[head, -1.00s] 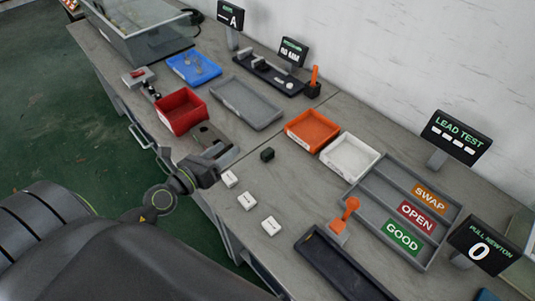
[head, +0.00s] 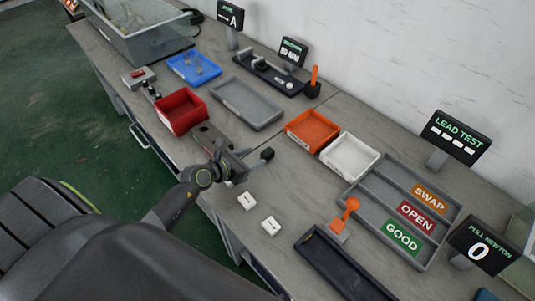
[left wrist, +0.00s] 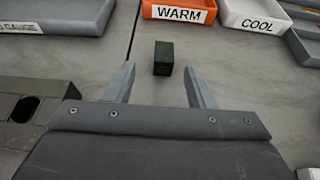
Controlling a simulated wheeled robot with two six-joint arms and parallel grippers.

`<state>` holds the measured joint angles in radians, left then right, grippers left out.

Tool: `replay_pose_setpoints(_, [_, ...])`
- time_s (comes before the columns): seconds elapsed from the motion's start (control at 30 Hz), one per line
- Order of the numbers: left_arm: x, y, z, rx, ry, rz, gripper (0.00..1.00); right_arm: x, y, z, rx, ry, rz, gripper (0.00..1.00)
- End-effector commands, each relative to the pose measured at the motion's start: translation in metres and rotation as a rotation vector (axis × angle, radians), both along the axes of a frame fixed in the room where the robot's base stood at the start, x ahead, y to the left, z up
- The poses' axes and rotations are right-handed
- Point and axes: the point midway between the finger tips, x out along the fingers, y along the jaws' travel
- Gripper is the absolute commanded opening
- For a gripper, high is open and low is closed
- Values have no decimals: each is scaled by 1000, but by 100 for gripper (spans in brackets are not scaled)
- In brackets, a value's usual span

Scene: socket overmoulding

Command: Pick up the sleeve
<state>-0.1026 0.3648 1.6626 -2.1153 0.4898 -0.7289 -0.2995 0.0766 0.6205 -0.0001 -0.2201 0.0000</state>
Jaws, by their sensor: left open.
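A small dark block (head: 267,153), which appears to be the sleeve, stands upright on the bench. It also shows in the left wrist view (left wrist: 163,58), just beyond my fingertips and roughly centred between them. My left gripper (head: 250,161) is low over the bench beside the block. In the left wrist view its two fingers (left wrist: 159,75) are spread apart, with nothing between them and bare bench showing. My right gripper is not in view.
An orange tray marked WARM (head: 312,131) and a white tray marked COOL (head: 350,156) lie beyond the block. White labelled pieces (head: 247,201) lie nearer the front edge. A grey fixture (left wrist: 35,112) is left of my gripper.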

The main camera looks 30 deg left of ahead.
Motion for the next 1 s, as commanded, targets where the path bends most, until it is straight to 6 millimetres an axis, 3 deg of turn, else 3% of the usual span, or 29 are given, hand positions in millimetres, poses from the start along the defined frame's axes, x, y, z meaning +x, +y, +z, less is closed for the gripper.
replay_pose_setpoints(0.27, [16, -7, -7, -2, 0, 1, 49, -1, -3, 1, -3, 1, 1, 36])
replay_pose_setpoints(0.6, [51, -23, -23, -2, -1, 1, 49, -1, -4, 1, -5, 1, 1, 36])
replay_pose_setpoints(0.93, [55, -24, -26, -1, -1, 0, 49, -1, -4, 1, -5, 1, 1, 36])
replay_pose_setpoints(1.0, [55, -24, -26, -1, -1, 0, 40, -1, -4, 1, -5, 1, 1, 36])
